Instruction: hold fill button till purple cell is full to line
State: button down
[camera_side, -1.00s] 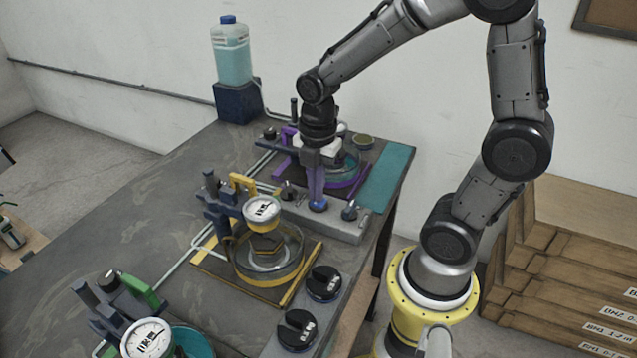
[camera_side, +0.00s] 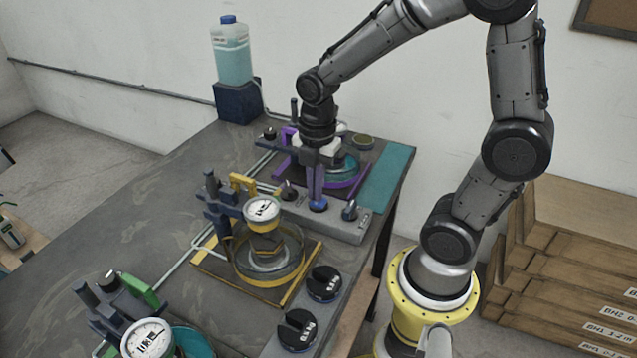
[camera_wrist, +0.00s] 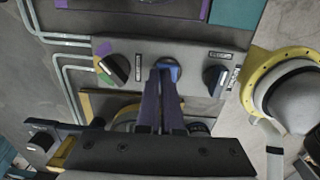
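The purple cell (camera_side: 347,184) is a round clear vessel on a purple base at the back right of the bench. Teal liquid (camera_side: 349,166) shows in it, but my gripper and wrist cover its left part. I cannot make out its fill line. The blue button (camera_side: 318,207) is on the grey control panel in front of the cell, and also shows in the wrist view (camera_wrist: 170,66). My gripper (camera_side: 317,199) points down with its fingers together and empty. The fingertips (camera_wrist: 167,73) are at the button and appear to touch it; how far it is pressed is unclear.
Dark knobs (camera_wrist: 113,69) (camera_wrist: 214,78) flank the button on the grey panel (camera_side: 335,227). A yellow cell (camera_side: 268,275) with a gauge (camera_side: 262,209) stands in front. A bottle of teal liquid (camera_side: 232,60) stands at the back on a dark block (camera_side: 237,102).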

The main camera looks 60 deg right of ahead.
jog(key=shift+s+f+g, duration=0.3)
jog(key=shift+s+f, duration=0.2)
jog(key=shift+f, duration=0.2)
jog(key=shift+w+r, duration=0.1)
jog(key=shift+r, duration=0.2)
notch_tip(320, 180, up, 15)
jog(key=shift+w, duration=0.4)
jog(key=shift+f, duration=0.1)
